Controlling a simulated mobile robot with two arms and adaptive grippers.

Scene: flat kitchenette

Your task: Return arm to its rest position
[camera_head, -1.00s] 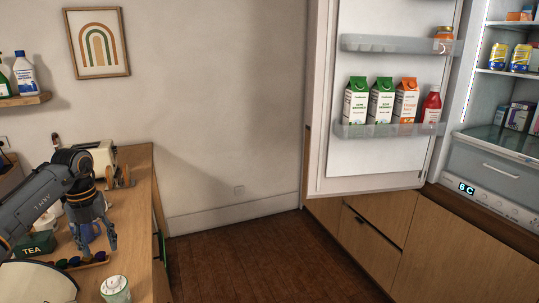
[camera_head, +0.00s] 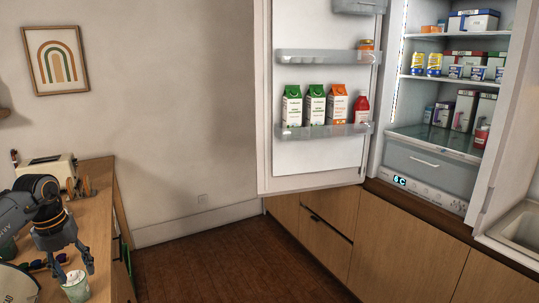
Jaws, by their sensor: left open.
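My left arm comes in from the left edge, low over the wooden counter (camera_head: 100,215). My left gripper (camera_head: 76,275) is open and points down. Its fingers are just above or beside a pale green cup-like container (camera_head: 77,287) near the bottom edge. I cannot tell whether they touch it. Nothing shows held between the fingers. My right arm and gripper are out of view.
The open fridge door (camera_head: 318,170) holds cartons (camera_head: 315,105) and a red bottle (camera_head: 361,108). The fridge (camera_head: 425,160) stands open at right, with a sink (camera_head: 520,228) beyond. A toaster (camera_head: 50,170) stands on the counter. Brown floor (camera_head: 225,265) is clear.

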